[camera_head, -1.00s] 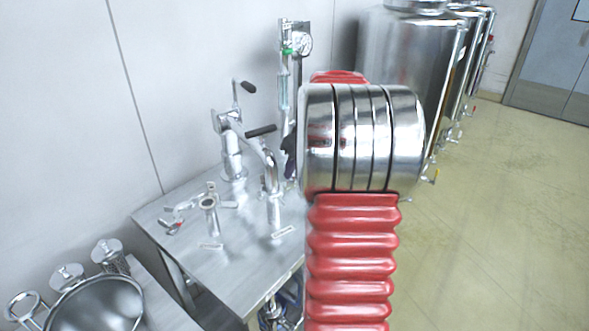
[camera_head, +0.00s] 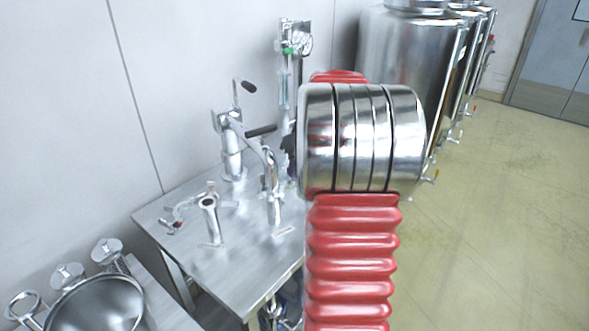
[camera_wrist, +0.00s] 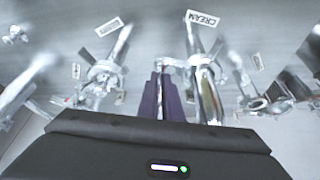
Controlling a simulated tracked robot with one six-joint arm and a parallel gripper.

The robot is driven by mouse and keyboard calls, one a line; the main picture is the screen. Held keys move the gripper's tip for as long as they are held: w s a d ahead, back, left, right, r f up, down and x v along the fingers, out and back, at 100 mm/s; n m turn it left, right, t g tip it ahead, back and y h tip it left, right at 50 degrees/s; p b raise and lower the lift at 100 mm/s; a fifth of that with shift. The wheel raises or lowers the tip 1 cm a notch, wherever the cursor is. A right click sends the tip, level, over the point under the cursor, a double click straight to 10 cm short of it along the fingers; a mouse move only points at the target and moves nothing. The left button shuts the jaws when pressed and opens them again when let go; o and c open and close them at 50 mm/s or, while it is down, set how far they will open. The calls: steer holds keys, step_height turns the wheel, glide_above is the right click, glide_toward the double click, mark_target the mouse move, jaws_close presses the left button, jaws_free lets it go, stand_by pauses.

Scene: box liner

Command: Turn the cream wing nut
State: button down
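A white label reading CREAM (camera_wrist: 202,18) lies on the steel table beside an upright metal fitting (camera_wrist: 207,92) in the wrist view. Small bright metal parts show around the top of this fitting, but blur and glare keep me from picking out the wing nut. My gripper (camera_wrist: 162,85) reaches in from the bottom, with two purple fingers close together just left of that fitting. I cannot tell whether they touch anything. In the head view my arm hides most of the gripper.
A second clamped fitting (camera_wrist: 105,75) stands to the left in the wrist view. In the head view, tall pipework with a black handle (camera_head: 232,140) stands at the back of the steel table (camera_head: 235,258). A steel bowl (camera_head: 98,305) is at lower left. Tanks (camera_head: 400,55) stand behind.

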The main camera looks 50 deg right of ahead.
steer(key=shift+w+a+m+g+h, duration=0.15)
steer(key=shift+m+h, duration=0.4)
steer(key=shift+m, duration=0.85)
steer(key=shift+s+a+m+g+h, duration=0.1)
steer(key=shift+m+g+h, duration=0.3)
steer(key=shift+m, duration=1)
steer(key=shift+w+m+g+h, duration=0.1)
steer(key=shift+m+g+h, duration=0.25)
steer(key=shift+m, duration=0.85)
steer(key=shift+w+m+g+h, duration=0.15)
steer(key=shift+m+h, duration=0.25)
steer(key=shift+m, duration=0.8)
steer(key=shift+s, duration=0.1)
steer(key=c, duration=1.9)
jaws_free()
steer(key=shift+c, duration=0.2)
steer(key=shift+r, duration=0.1)
steer(key=v, duration=1.3)
steer(key=shift+r, duration=0.25)
steer(key=shift+a, duration=0.15)
